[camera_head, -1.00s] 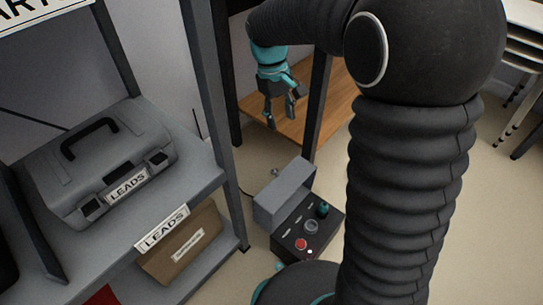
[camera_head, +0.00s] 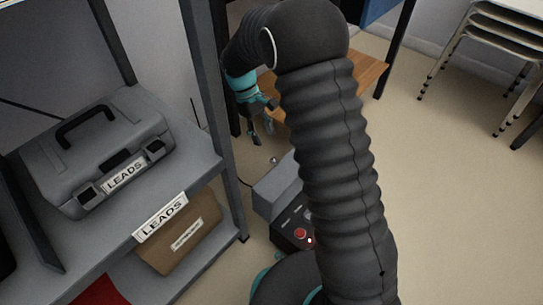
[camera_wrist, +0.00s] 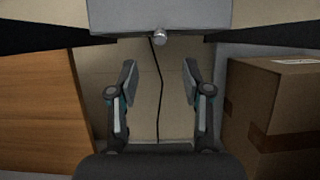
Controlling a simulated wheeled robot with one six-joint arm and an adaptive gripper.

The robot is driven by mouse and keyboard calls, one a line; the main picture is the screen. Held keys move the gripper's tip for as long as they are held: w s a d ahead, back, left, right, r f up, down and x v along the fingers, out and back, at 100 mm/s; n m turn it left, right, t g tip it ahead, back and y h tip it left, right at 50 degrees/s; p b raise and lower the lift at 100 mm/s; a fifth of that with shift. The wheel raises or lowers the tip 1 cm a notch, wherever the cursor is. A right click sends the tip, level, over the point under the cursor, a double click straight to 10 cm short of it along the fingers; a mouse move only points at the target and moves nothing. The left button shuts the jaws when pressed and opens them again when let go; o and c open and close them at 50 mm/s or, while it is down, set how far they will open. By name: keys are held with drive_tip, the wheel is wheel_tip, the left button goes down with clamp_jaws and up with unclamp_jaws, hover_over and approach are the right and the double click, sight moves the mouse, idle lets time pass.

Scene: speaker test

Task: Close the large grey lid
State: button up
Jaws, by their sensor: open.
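A large grey lid (camera_head: 278,186) stands raised behind a black control panel (camera_head: 288,232) with a red button, low beside the shelf. A small silver knob (camera_head: 274,160) sticks out of its far side. In the wrist view the grey lid (camera_wrist: 160,14) fills the top middle, with the knob (camera_wrist: 160,37) at its lower edge. My gripper (camera_head: 262,132) is open and empty, beyond the lid and apart from it. Its spread fingers also show in the wrist view (camera_wrist: 160,82), below the knob in the picture. My arm hides the right part of the lid and panel.
A grey shelf unit (camera_head: 215,165) stands at left, holding a closed grey case (camera_head: 95,150) and a brown box (camera_head: 180,240). A wooden surface (camera_head: 372,75) lies behind my arm. The wrist view shows a cardboard box (camera_wrist: 275,115) at right and a black cable (camera_wrist: 160,90).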

sight(272, 159)
drive_tip(key=b+x, duration=0.1)
drive_tip(key=x, duration=0.7)
drive_tip(key=shift+s+d+f, duration=0.1)
drive_tip(key=shift+f, duration=0.25)
clamp_jaws()
